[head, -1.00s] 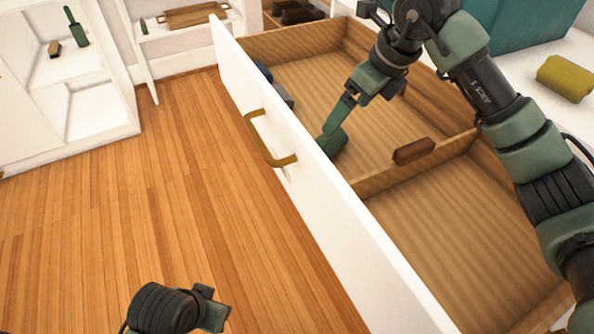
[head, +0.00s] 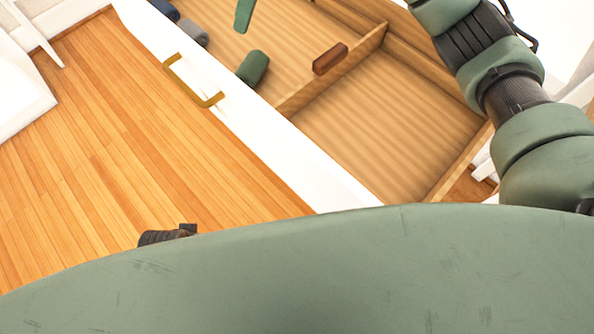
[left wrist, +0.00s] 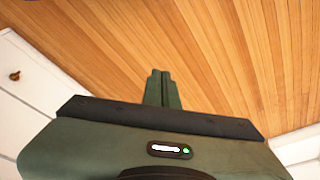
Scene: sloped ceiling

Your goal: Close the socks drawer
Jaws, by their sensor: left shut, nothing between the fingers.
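The socks drawer (head: 345,187) stands open in the head view, with a white front and a brass handle (head: 190,80). Its wooden inside is split by a divider. A green rolled sock (head: 253,67), a grey roll (head: 190,32) and a brown block-like item (head: 330,58) lie in the far compartment; the near one is empty. My left gripper (left wrist: 162,88) is shut and empty over the floor in the left wrist view.
The wooden floor (head: 120,140) left of the drawer front is clear. A white cabinet (head: 20,85) stands at the far left. White furniture (left wrist: 15,100) with a small brown knob shows at left in the left wrist view.

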